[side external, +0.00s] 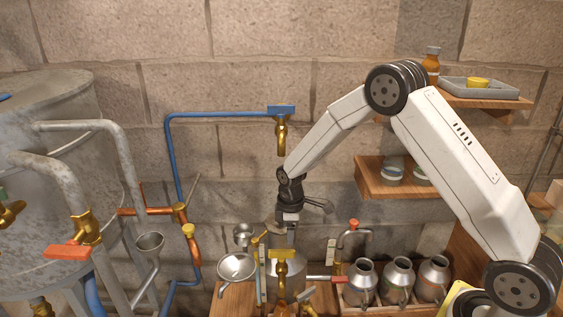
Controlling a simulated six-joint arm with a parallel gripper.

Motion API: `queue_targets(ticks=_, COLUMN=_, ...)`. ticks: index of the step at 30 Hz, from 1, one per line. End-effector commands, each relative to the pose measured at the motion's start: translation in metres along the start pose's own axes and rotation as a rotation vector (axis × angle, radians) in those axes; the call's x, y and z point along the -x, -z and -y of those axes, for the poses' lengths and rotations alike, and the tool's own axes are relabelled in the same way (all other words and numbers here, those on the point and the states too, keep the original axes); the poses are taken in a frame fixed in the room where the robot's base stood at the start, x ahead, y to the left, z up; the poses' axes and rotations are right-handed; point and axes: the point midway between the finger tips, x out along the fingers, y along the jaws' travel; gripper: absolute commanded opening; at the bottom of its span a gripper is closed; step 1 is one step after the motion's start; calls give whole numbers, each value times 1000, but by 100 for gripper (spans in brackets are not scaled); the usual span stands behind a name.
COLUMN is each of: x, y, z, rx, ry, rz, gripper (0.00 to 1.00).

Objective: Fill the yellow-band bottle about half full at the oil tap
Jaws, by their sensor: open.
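My gripper (289,217) points down over the metal vessel (285,268) in the lower middle. It is open, with nothing visible between its fingers; the fingers are small and partly blurred against the vessel's top. A yellow-handled brass tap (283,258) is in front of this vessel; I cannot tell whether it is the oil tap. I cannot make out a yellow band on any bottle. An amber bottle (432,66) stands on the upper right shelf, partly behind my arm. Three metal cans stand in a row at lower right, including a left one (362,280) and a right one (433,278).
A blue-handled tap (281,130) hangs on a blue pipe close left of my arm. A large metal tank (60,170) and pipes fill the left. A grey tray (485,90) with a yellow item (478,82) is on the upper shelf.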

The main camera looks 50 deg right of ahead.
Motion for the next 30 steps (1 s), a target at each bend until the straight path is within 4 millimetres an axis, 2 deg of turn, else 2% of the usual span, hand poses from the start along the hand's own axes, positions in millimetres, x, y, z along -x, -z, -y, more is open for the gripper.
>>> queue_targets(ticks=18, x=-63, y=0, z=0, rx=-1, ry=1, rz=0, gripper=61)
queue_targets(ticks=30, x=-72, y=0, z=0, rx=-1, ry=-2, rz=-2, gripper=61)
